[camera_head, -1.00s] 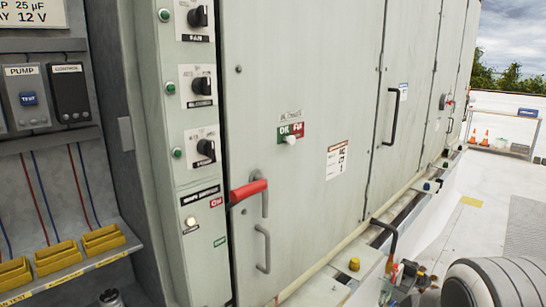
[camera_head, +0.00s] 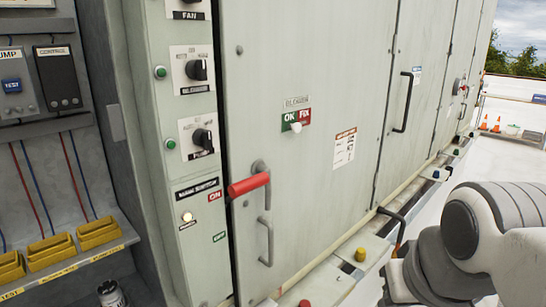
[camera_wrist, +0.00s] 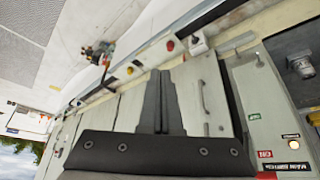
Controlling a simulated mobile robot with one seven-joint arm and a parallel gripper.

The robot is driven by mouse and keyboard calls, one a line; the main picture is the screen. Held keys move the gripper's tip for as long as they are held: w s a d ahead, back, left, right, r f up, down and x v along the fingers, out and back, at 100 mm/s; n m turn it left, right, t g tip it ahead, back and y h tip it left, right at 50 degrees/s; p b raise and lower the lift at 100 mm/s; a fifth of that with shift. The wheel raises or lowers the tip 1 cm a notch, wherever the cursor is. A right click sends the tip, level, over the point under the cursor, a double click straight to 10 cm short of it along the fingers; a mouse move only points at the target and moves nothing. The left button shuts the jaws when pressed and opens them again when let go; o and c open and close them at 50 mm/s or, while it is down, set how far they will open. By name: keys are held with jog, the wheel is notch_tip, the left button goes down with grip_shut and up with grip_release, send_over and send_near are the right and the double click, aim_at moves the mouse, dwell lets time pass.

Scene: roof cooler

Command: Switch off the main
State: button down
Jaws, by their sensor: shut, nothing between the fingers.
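The main switch's red handle (camera_head: 248,185) sticks out level to the left from a grey lever on the large pale door, beside the red ON label (camera_head: 214,196). The black main switch label (camera_head: 198,188) is on the narrow panel left of it, with a green OFF label (camera_head: 219,237) lower down. In the wrist view, turned over, the ON label (camera_wrist: 265,154) and OFF label (camera_wrist: 254,116) are at lower right; a bit of the red handle (camera_wrist: 266,175) shows at the bottom edge. My gripper (camera_wrist: 161,75) is shut and empty, apart from the handle. The head view does not show it.
A grey door pull (camera_head: 267,242) sits just below the lever. The panel has rotary knobs (camera_head: 197,69) above and a lit button (camera_head: 187,216). Yellow bins (camera_head: 98,232) stand on the left shelf. My arm fills the lower right; pale floor lies beyond.

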jog(key=w+a+r+n+y+p, duration=0.1)
jog(key=w+a+r, duration=0.15)
jog(key=r, duration=0.25)
jog(key=w+a+r+n+g+p, duration=0.1)
jog(key=w+a+r+n, duration=0.15)
jog(key=r, duration=0.25)
jog(key=w+a+r+n+y+p, duration=0.1)
jog(key=w+a+r, duration=0.15)
jog(key=r, duration=0.25)
notch_tip(320, 180, up, 12)
jog(key=r+n+g+y+p, duration=0.1)
jog(key=n+g+p, duration=0.15)
jog(key=n, duration=0.25)
send_over(243, 182)
jog(key=s+d, duration=0.1)
jog(key=shift+s+d+f+t, duration=0.15)
jog(key=shift+d+f+t, duration=0.1)
jog(key=shift+t, duration=0.1)
jog(key=shift+f, duration=0.1)
